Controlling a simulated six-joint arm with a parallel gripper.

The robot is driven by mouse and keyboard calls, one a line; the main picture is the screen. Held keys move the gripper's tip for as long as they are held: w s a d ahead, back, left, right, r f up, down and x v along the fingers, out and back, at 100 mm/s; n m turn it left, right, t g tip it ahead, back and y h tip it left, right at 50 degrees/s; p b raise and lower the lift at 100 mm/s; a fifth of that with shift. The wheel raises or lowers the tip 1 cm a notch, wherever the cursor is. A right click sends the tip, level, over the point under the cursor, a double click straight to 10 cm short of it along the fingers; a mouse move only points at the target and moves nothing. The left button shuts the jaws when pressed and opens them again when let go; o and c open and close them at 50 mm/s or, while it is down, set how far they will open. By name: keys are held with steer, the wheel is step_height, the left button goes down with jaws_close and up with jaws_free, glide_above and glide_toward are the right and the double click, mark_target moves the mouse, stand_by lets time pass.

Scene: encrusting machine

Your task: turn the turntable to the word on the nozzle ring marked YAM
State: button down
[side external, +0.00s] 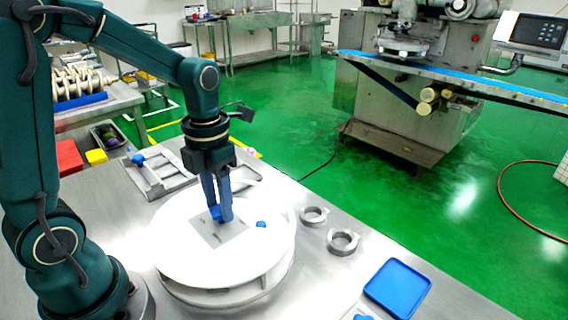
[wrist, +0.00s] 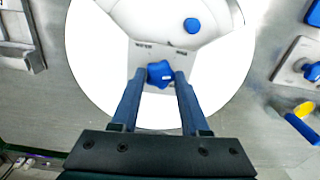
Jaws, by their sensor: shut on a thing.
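The white round turntable (side external: 180,258) lies on the metal table in front of my arm; its white disc (wrist: 90,75) fills the middle of the wrist view. A grey plate (side external: 232,238) with small dark print sits on it; the print is too small to read. My gripper (side external: 222,216) points down over the plate, its blue fingers shut on a blue lobed knob (wrist: 160,74). A second, round blue knob (side external: 261,224) is on the turntable, apart from the fingers. Two grey rings (side external: 314,216) (side external: 343,241) lie right of the turntable; I cannot read a word on either.
A blue tray (side external: 398,288) lies at the table's front right. A metal frame (side external: 150,178) with a blue knob (side external: 138,158) lies behind the turntable. Red (side external: 69,157) and yellow (side external: 96,157) blocks are at the left. A yellow-and-blue tool (wrist: 302,120) shows at the wrist view's right.

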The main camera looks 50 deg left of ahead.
stand_by(0.4)
steer(key=shift+c, duration=2)
jaws_free()
steer(key=shift+r, duration=2.65)
